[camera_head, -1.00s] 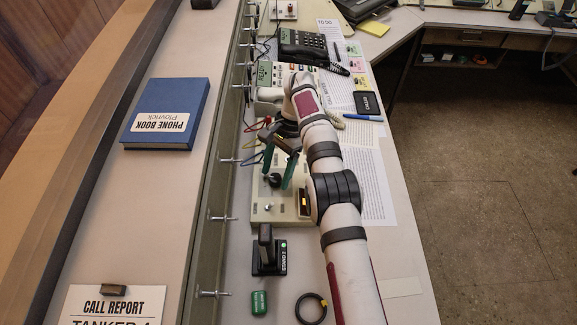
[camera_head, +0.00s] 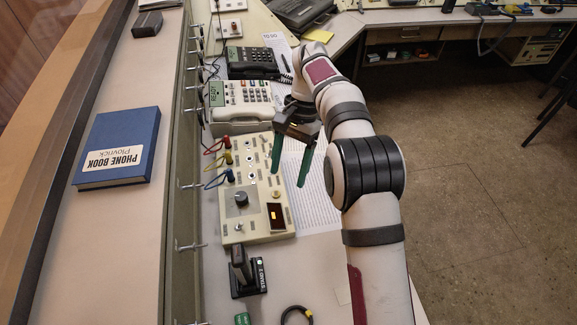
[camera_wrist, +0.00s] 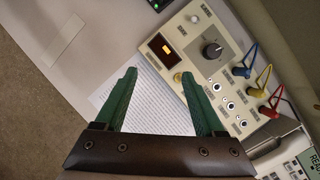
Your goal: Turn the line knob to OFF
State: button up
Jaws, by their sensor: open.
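The line knob (camera_head: 241,198) is a dark round knob on the beige panel box (camera_head: 232,229). In the wrist view the knob (camera_wrist: 212,50) shows a light pointer mark, with label text around it too small to read. My gripper (camera_head: 288,178) has two green fingers. It is open and empty, above the right edge of the panel and the printed paper, to the right of the knob and apart from it. In the wrist view the fingertips (camera_wrist: 160,75) flank the paper, and the knob lies beyond the right finger.
Red, yellow and blue cables (camera_head: 221,160) plug into the panel's left side. A lit orange display (camera_head: 276,216) sits right of the knob. A beige phone (camera_head: 240,100) stands behind, a black stand (camera_head: 247,277) in front. A blue phone book (camera_head: 120,145) lies on the ledge.

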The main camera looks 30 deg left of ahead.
jog(key=s+a+r+m+t+y, duration=0.2)
jog(key=s+a+r+m+y, duration=0.15)
jog(key=m, duration=0.75)
jog(key=y, duration=0.1)
send_near(241, 196)
jog(key=x, duration=0.8)
jog(key=shift+a+f, duration=0.15)
jog(key=shift+f, duration=0.15)
grip_shut()
